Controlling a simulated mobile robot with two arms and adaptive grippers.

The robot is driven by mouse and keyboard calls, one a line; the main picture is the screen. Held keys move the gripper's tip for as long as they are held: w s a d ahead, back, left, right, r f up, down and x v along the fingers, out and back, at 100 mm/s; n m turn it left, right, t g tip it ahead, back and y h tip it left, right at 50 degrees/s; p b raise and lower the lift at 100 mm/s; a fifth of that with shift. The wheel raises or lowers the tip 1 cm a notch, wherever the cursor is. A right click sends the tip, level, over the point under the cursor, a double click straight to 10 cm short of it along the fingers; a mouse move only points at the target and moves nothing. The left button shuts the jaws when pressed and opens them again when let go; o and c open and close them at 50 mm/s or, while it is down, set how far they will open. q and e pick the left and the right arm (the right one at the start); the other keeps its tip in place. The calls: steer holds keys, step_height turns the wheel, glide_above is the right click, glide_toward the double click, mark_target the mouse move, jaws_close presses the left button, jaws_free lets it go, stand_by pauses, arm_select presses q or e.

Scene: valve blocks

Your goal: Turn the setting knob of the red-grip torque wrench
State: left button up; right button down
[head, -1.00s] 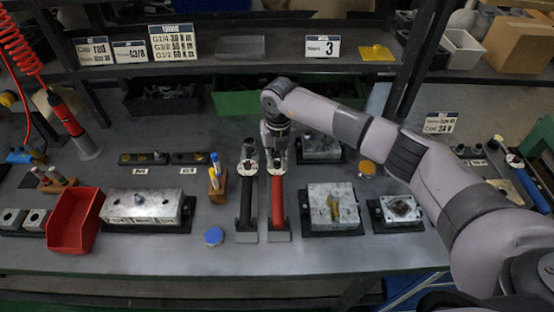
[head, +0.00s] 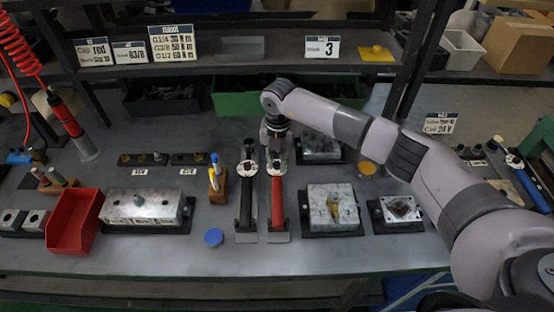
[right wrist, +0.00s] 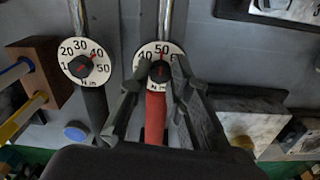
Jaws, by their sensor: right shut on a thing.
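The red-grip torque wrench (head: 277,200) lies on the bench with its handle toward me. In the right wrist view its red grip (right wrist: 155,115) runs down from a round white dial, where 40 and 50 are readable and the right side is partly covered. A black setting knob (right wrist: 159,71) with a red mark pointing up near 50 sits at the dial's middle. My right gripper (head: 277,160) is over the dial, its fingers (right wrist: 158,82) shut on the knob. My left gripper is not in view.
A black-grip torque wrench (head: 246,200) lies close on the left, its red mark near 40 on its dial (right wrist: 86,64). A valve block (head: 333,205) sits close on the right. A pen holder (head: 218,184) and a blue cap (head: 214,237) are left of the wrenches.

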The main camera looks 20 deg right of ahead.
mark_target(278, 164)
steer(key=c, duration=1.8)
jaws_free()
steer(key=shift+o, duration=0.2)
step_height(278, 164, up, 12)
steer(key=shift+s+d, duration=0.1)
